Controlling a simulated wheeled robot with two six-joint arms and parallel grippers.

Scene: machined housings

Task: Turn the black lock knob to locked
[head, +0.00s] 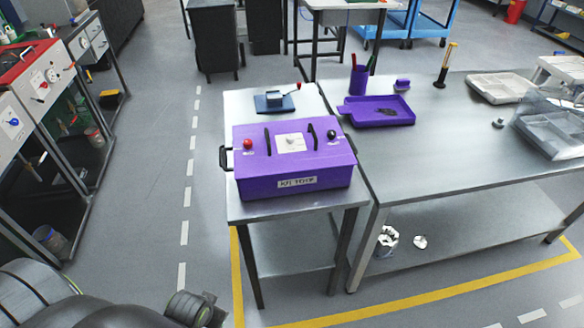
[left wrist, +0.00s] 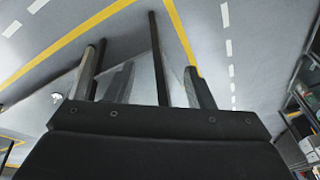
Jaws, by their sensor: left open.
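A purple box (head: 294,180) with a labelled front stands on a small steel table. A round black knob (head: 331,134) sits on the right of its lid, above a small white label; which way it is turned is too small to tell. My left gripper shows in the left wrist view (left wrist: 145,82) with its fingers apart and nothing between them. In the head view a dark part of my left arm shows low, at the bottom edge, well away from the box. My right gripper is in neither view.
The lid also carries a red knob (head: 247,144), a white panel (head: 291,142) and two black handles. A blue-grey fixture (head: 273,103) with a red-tipped lever stands behind the box. A purple tray (head: 378,112) lies on the bench to the right. Floor in front is clear.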

